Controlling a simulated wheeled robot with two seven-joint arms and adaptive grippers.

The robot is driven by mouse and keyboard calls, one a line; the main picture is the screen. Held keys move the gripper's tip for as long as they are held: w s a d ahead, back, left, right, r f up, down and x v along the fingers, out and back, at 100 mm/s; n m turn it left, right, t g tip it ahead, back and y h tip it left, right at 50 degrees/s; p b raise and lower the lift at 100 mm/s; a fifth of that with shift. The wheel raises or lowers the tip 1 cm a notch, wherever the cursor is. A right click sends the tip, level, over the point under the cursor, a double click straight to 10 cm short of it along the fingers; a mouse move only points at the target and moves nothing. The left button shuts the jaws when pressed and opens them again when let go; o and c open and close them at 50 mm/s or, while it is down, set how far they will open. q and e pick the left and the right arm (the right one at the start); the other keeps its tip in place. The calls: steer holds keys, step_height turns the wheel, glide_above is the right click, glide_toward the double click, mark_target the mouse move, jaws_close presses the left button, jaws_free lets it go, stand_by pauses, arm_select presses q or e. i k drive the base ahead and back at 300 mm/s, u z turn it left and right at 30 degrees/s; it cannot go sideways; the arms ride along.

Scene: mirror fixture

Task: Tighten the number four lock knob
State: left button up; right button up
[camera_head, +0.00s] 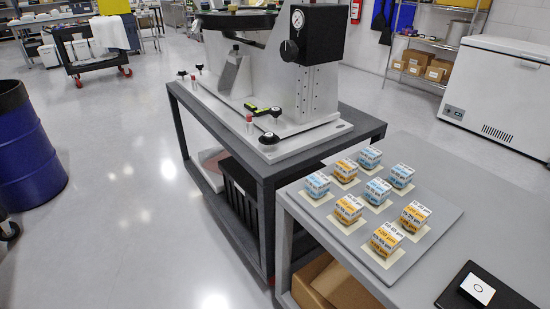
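The mirror fixture (318,110) is a white and grey machine standing on a dark grey cart. A larger black knob (289,50) sits on the side of a black box below a round gauge (297,19). No numbers are readable, so I cannot tell which knob is number four. Neither of my grippers is in view.
A grey table (470,185) at the right holds a grey tray (446,212) with several blue and orange labelled boxes, and a black pad (510,300). A blue barrel (25,150) stands left. A white freezer (500,95) is behind.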

mark_target(269, 139)
steer(key=z, duration=0.35)
steer(key=k, duration=0.25)
steer(key=u, duration=1.6)
steer(key=i, duration=1.35)
steer(key=z, duration=0.25)
